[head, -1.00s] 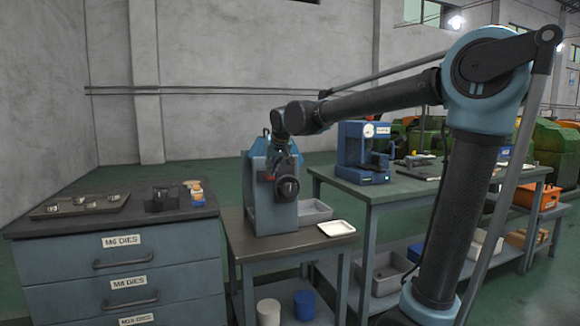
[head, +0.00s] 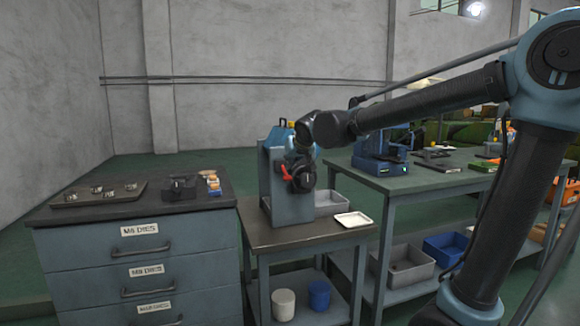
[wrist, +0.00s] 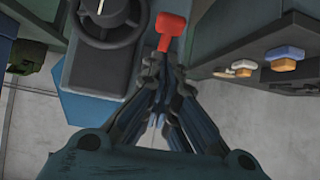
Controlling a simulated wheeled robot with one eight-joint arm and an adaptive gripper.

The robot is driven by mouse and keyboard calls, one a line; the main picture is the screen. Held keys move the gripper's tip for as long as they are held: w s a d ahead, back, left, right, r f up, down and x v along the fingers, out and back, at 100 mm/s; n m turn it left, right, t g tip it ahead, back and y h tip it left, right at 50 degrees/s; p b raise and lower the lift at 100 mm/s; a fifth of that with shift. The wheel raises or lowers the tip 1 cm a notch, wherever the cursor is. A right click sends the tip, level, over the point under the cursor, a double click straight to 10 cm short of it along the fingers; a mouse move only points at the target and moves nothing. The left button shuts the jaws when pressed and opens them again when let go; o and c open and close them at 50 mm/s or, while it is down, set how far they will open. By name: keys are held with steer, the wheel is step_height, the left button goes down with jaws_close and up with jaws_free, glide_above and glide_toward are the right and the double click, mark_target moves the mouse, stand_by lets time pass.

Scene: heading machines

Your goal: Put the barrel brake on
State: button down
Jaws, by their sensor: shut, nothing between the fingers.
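A blue-grey upright machine (head: 270,187) stands on the small middle table, with a round black knob (head: 303,177) on its face. A red lever (head: 286,173) sticks out beside the knob. In the wrist view the red lever grip (wrist: 171,27) lies just beyond my fingertips, beside the black knob (wrist: 108,18) with its white mark. My gripper (wrist: 161,62) is shut and empty, its fingertips close to the lever; I cannot tell if they touch it. In the head view my wrist covers the top of the machine's face, and the fingers are hard to make out.
A drawer cabinet (head: 140,255) on the left carries a tray (head: 98,193) of small metal parts. A white tray (head: 354,219) lies right of the machine, with a grey bin (head: 330,200) behind. A green-topped bench (head: 430,180) stands at right.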

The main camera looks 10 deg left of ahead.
steer(key=shift+r, duration=0.25)
steer(key=v, duration=1.3)
steer(key=shift+f, duration=0.25)
steer(key=shift+s+d, duration=0.1)
steer(key=shift+d, duration=0.1)
